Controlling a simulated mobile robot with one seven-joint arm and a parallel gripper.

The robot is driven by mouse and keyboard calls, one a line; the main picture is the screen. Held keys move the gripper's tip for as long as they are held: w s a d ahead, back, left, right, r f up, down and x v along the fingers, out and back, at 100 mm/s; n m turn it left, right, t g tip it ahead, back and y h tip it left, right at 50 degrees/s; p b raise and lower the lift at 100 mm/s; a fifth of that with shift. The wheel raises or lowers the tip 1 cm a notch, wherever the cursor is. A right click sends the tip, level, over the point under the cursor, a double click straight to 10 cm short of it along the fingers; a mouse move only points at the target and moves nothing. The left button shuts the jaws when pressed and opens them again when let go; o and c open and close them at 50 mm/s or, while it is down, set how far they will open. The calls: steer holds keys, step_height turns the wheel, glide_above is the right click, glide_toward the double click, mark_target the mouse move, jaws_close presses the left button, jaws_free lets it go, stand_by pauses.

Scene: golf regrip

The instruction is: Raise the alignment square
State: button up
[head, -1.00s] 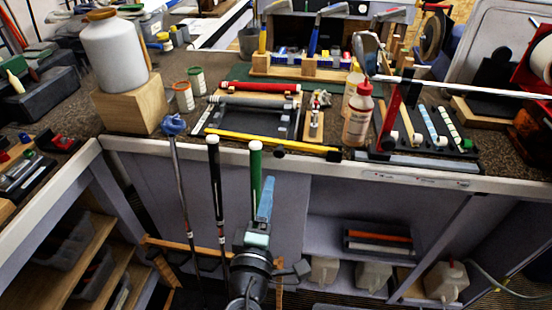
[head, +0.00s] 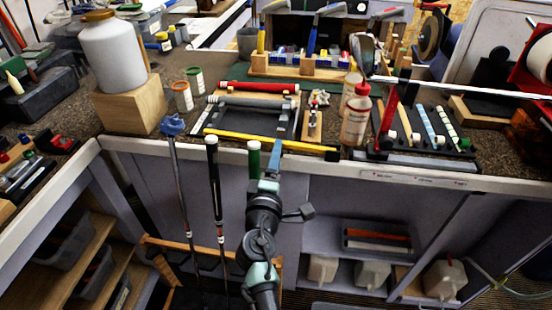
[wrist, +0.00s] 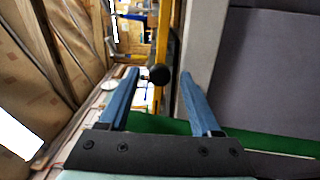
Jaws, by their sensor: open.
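A long yellow bar (head: 235,138), which I take to be the alignment square, lies flat along the front edge of the bench. It also shows upright in the wrist view (wrist: 162,45). A round black knob (wrist: 159,74) sits beside or on it; the head view hides the knob behind my gripper. My gripper (head: 275,148) is at the bench's front edge, at the bar's middle. In the wrist view my gripper (wrist: 161,78) is open, with the knob between its fingertips, nearer the left finger. No contact with the knob is clear.
A green club grip (head: 254,160) stands close left of my gripper and crosses low in the wrist view. A black club grip (head: 213,165) stands further left. Rods and a dark tray lie behind.

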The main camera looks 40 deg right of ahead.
jaws_close()
stand_by(1.3)
